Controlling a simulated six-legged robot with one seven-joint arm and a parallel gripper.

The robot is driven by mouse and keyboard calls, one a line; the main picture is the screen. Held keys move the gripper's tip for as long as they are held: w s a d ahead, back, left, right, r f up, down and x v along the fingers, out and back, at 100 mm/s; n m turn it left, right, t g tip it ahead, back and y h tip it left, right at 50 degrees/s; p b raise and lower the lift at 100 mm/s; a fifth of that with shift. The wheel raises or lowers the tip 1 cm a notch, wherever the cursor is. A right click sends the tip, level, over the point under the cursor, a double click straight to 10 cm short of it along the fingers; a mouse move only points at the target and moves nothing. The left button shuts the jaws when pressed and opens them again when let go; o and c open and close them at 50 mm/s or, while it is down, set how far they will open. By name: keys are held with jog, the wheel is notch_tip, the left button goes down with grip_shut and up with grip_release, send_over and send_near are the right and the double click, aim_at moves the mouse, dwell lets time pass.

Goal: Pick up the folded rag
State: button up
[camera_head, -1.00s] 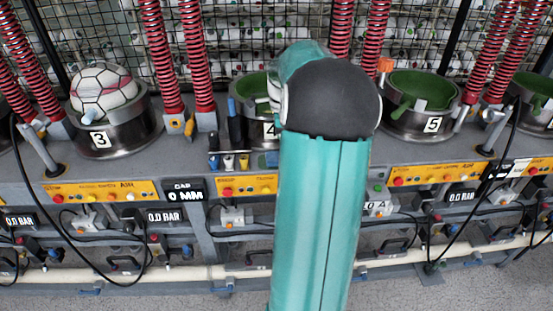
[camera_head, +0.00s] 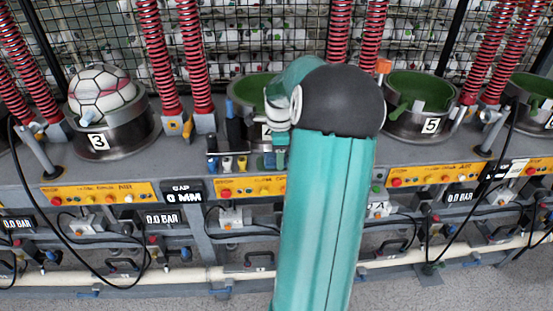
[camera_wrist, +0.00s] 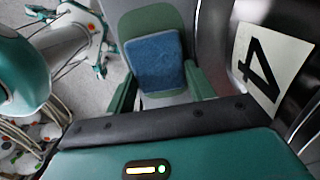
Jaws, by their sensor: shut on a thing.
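The folded rag (camera_wrist: 157,62) is a blue, roughly square pad in the upper middle of the wrist view. My gripper (camera_wrist: 162,78) has its green fingers on either side of the rag and is shut on it. The rag's lower edge lies near the grey part between the fingers. The number 4 plate (camera_wrist: 266,68) on the dark press pot is close to the right of the gripper. In the head view my own arm hides the rag and most of the gripper, in front of press 4.
Press pot 3 (camera_head: 125,140) holds a white ball (camera_head: 101,92). Pot 5 (camera_head: 408,124) has a green lining. Tools (camera_head: 232,130) stand in a holder left of pot 4. Red springs (camera_head: 158,60), yellow control panels (camera_head: 100,191) and hanging black cables crowd the bench.

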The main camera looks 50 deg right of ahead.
jog(key=shift+r, duration=0.45)
notch_tip(320, 180, up, 2)
jog(key=shift+r, duration=0.2)
jog(key=s+a+r, duration=0.8)
jog(key=s+r, duration=0.1)
jog(key=s, duration=0.2)
jog(key=shift+s+r, duration=0.3)
jog(key=shift+r, duration=0.05)
jog(key=shift+o, duration=1.3)
jog(key=shift+c, duration=1)
